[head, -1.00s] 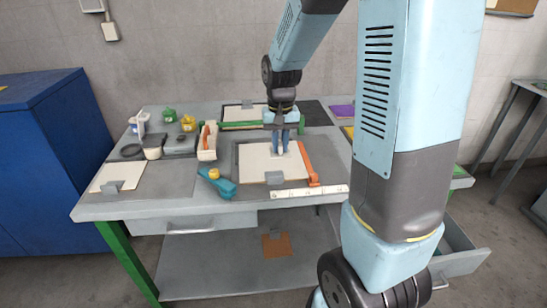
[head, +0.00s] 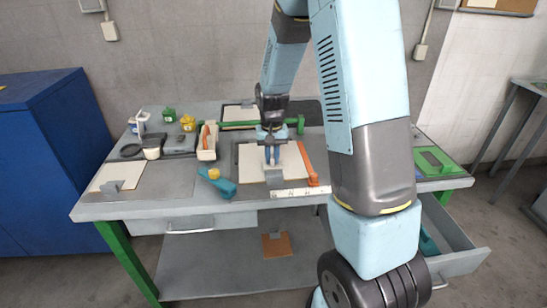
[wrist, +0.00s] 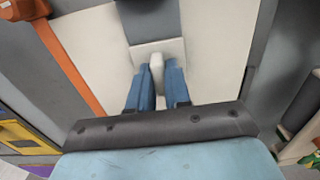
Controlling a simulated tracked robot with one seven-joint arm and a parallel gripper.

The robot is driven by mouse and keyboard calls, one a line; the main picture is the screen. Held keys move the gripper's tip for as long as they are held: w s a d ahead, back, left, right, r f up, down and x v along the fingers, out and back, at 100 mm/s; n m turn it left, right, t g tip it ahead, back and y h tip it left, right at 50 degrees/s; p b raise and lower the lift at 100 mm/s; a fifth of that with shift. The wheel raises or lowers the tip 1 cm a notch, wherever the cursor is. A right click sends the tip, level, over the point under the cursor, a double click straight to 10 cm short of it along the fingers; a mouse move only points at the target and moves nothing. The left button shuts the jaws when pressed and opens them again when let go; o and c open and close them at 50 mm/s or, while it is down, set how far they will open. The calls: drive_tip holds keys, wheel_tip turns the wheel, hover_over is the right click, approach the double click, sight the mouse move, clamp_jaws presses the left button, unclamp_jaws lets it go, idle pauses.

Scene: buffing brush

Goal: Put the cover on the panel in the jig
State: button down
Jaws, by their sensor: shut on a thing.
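My gripper (head: 272,160) is over the cream panel (head: 252,160), which lies in the jig on the bench. In the wrist view, my gripper's blue fingers (wrist: 157,85) are shut on a white knob (wrist: 157,68). The knob stands on a small pale plate (wrist: 146,50), which appears to be the cover. The plate is above the panel (wrist: 215,50); I cannot tell whether they touch. A grey piece (head: 275,178) sits at the panel's front edge. The jig's orange bar (head: 308,163) runs along the panel's right side. My fingers hide part of the plate.
A blue tool (head: 220,184) with a yellow knob lies left of the jig. A bin (head: 207,142) stands behind it. A white ruler-like strip (head: 303,192) lies in front. A green bar (head: 300,125) is behind my gripper. A drawer (head: 450,240) is open at the right.

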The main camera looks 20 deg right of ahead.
sight(272, 155)
drive_tip(key=shift+f, duration=0.3)
drive_tip(key=shift+f, duration=0.1)
drive_tip(key=c, duration=1.1)
unclamp_jaws()
wheel_tip(272, 155, up, 12)
drive_tip(key=s+r+n+t, duration=0.1)
drive_tip(key=s+r+t, duration=0.2)
drive_tip(key=s+r, duration=0.9)
drive_tip(key=shift+s+d+r+n+t, duration=0.15)
drive_tip(key=shift+s+r+t, duration=0.4)
drive_tip(key=shift+s, duration=1.85)
drive_tip(key=shift+s+d+r+n+t, duration=0.1)
drive_tip(key=shift+s+r+n+t, duration=0.4)
drive_tip(key=shift+s, duration=1.9)
drive_tip(key=shift+s+d+r+m+t, duration=0.2)
drive_tip(key=shift+s+r, duration=0.6)
drive_tip(key=shift+s, duration=1.6)
